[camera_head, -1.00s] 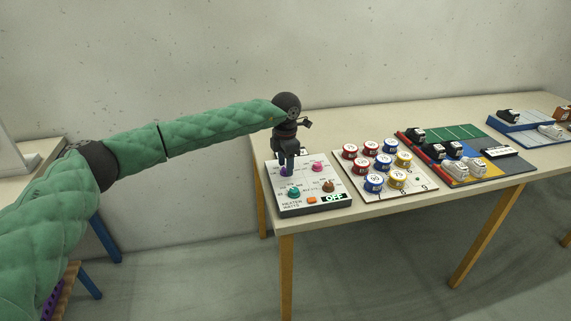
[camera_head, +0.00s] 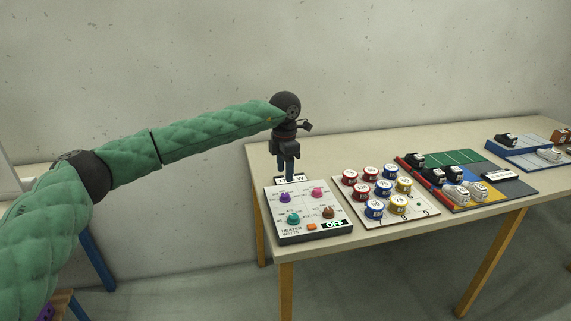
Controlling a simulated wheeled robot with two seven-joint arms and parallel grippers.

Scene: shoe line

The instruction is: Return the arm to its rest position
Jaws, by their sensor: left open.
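My left arm comes in from the left in a green padded sleeve. Its dark left gripper (camera_head: 286,172) points down behind the back edge of the heater panel (camera_head: 311,235), above the table's left end. It is open and holds nothing that I can see. The panel is a light box with purple, pink, teal and brown knobs, an orange button and a display reading OFF. The gripper is apart from the knobs and partly covers a small label plate (camera_head: 291,181) at the panel's back. My right gripper is not in view.
A board (camera_head: 415,207) with several red, blue and yellow round tins lies right of the panel. Further right are a coloured mat (camera_head: 512,187) with shoes and a blue-edged tray (camera_head: 525,149). The table (camera_head: 350,143) is bare behind them, near the wall.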

